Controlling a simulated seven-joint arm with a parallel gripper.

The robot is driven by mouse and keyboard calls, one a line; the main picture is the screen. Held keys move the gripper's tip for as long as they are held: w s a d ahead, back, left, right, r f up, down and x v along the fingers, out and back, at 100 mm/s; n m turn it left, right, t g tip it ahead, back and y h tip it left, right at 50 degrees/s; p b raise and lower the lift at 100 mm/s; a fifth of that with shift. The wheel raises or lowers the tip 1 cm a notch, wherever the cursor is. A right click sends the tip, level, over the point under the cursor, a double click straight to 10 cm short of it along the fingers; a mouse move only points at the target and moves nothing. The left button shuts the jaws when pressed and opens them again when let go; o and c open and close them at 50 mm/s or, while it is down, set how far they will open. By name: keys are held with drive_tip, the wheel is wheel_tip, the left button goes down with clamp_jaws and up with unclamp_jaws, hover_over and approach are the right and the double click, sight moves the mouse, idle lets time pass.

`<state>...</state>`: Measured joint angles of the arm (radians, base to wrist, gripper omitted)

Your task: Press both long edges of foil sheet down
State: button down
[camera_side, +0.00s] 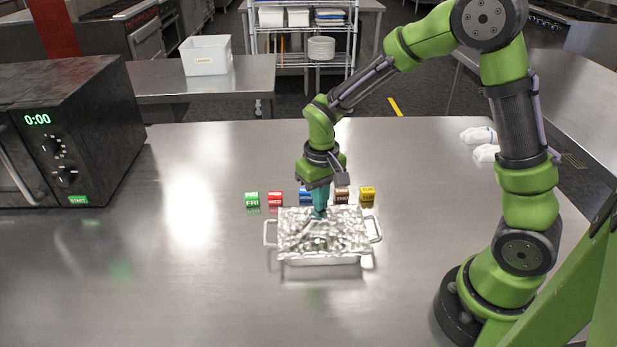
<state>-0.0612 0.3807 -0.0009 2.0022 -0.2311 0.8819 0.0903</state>
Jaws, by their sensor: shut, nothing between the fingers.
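A crinkled silver foil sheet (300,236) lies over the top of a rectangular baking dish (322,260) with a handle at each short end. The foil covers the dish's opening; its near edge lies along the near rim. I cannot tell how tightly either long edge sits against the dish. My gripper (320,214) is shut and empty. It points down at the far long edge of the foil, near its middle. It looks to be at or just above the foil; contact is too small to tell. It hides a little of the far edge.
A black microwave (85,125) stands at the left. White cloth-like items (480,136) lie at the back right. The steel counter in front is clear.

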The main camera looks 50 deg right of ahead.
idle(0.5)
drive_tip(key=shift+r, duration=3.45)
drive_tip(key=s+a+r+m+t+y, duration=0.1)
drive_tip(key=s+r+t+y, duration=0.1)
drive_tip(key=s+r+t, duration=0.5)
drive_tip(key=s+r, duration=0.4)
drive_tip(key=s, duration=0.2)
drive_tip(key=shift+s+r, duration=0.4)
